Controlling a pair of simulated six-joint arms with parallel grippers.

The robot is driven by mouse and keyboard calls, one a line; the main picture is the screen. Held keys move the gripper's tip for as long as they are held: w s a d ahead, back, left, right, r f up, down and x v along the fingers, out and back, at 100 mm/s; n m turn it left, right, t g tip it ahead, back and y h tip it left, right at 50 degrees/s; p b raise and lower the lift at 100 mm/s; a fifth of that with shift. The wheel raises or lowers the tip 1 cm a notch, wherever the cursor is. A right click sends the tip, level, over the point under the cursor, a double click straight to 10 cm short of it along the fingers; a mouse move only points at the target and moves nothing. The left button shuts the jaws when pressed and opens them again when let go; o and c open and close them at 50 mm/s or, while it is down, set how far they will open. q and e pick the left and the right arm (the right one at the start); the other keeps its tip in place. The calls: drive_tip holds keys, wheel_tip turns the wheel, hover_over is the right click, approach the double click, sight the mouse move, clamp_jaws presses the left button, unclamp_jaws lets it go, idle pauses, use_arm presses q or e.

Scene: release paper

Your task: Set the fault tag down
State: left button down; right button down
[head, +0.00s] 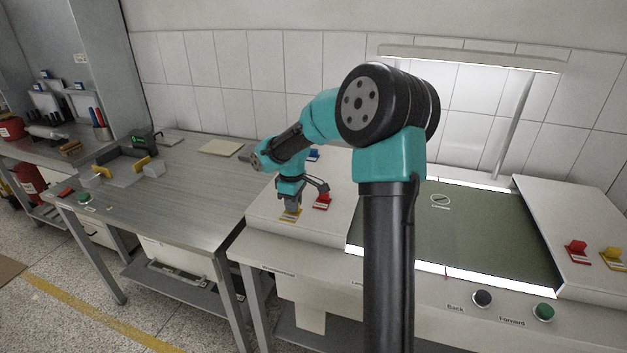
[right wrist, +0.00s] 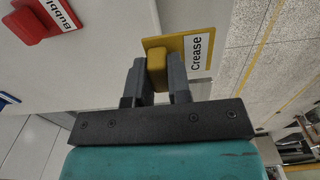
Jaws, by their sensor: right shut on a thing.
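The yellow fault tag (right wrist: 157,69), with a white label reading "Crease" (right wrist: 199,52), is between the fingers of my right gripper (right wrist: 155,80) in the right wrist view. The gripper is shut on the tag's raised yellow block. In the head view my right gripper (head: 291,203) points down at the left part of the white machine top, and the yellow tag (head: 290,216) shows just below it. The tag is at or very near the surface; I cannot tell whether it touches. My left gripper is not in view.
A red tag (head: 322,202) sits close to the right of my gripper, and a blue tag (head: 313,155) lies farther back. Red (head: 576,252) and yellow (head: 613,258) tags sit at the far right. A dark green panel (head: 480,235) lies between. A metal bench (head: 190,190) stands left.

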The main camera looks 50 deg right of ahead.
drive_tip(key=w+d, duration=0.3)
drive_tip(key=w+d+f, duration=0.1)
drive_tip(key=w+d, duration=0.2)
drive_tip(key=d, duration=0.1)
drive_tip(key=w+d, duration=0.4)
drive_tip(key=shift+w+d+f, duration=0.1)
drive_tip(key=shift+d+f, duration=0.1)
drive_tip(key=shift+d, duration=0.05)
drive_tip(key=shift+w+d, duration=0.15)
drive_tip(key=shift+d, duration=0.05)
drive_tip(key=shift+f, duration=1.8)
drive_tip(key=shift+f, duration=0.1)
drive_tip(key=c, duration=1.5)
unclamp_jaws()
drive_tip(key=o, duration=0.4)
drive_tip(key=shift+o, duration=0.2)
wheel_tip(320, 180, up, 12)
